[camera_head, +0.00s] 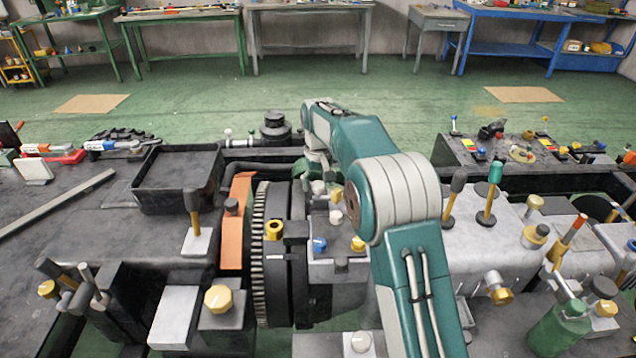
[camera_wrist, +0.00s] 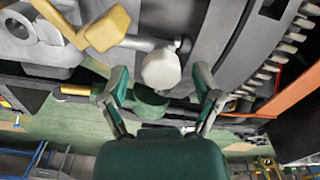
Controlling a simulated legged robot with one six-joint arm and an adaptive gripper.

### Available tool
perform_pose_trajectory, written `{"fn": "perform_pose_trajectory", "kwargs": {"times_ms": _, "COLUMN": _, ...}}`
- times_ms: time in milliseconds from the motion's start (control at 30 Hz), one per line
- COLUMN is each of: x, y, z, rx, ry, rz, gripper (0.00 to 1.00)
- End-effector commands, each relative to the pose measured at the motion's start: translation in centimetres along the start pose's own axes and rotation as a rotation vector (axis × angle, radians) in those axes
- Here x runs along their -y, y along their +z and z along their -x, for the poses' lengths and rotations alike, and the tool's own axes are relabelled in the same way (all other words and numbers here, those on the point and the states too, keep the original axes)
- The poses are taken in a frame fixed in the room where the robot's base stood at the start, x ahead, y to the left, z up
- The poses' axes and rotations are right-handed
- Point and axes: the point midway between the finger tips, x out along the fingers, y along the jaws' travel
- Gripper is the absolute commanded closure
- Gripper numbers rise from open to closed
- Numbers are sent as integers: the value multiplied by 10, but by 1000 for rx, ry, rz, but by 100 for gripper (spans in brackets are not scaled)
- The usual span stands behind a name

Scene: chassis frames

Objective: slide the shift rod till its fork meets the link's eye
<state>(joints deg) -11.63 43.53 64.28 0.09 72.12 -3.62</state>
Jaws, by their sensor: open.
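My gripper (camera_wrist: 160,78) is open in the wrist view, its two teal fingers apart on either side of a pale rounded knob (camera_wrist: 161,68). I cannot tell whether either finger touches the knob. A short grey rod (camera_wrist: 140,44) runs left from near the knob, beside a yellow angled piece (camera_wrist: 108,27). In the head view my own arm hides the gripper.
A toothed ring (camera_head: 259,255) and an orange plate (camera_head: 236,222) stand left of my arm; the teeth also show in the wrist view (camera_wrist: 268,70). A black tray (camera_head: 180,207) is farther left. Upright levers (camera_head: 489,203) stand close on the right. The green floor behind is open.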

Motion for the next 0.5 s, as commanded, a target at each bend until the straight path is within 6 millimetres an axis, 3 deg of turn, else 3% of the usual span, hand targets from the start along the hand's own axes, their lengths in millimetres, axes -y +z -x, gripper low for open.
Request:
{"fn": "perform_pose_trajectory", "kwargs": {"times_ms": 100, "x": 1, "y": 0, "z": 0, "rx": 0, "ry": 1, "rz": 0, "gripper": 19}}
{"fn": "perform_pose_trajectory", "kwargs": {"times_ms": 133, "x": 2, "y": 0, "z": 0, "rx": 1, "ry": 2, "rz": 0, "gripper": 28}}
{"fn": "perform_pose_trajectory", "kwargs": {"times_ms": 300, "x": 2, "y": 0, "z": 0, "rx": 1, "ry": 2, "rz": 0, "gripper": 100}}
{"fn": "perform_pose_trajectory", "kwargs": {"times_ms": 500, "x": 0, "y": 0, "z": -1, "rx": 2, "ry": 2, "rz": 0, "gripper": 100}}
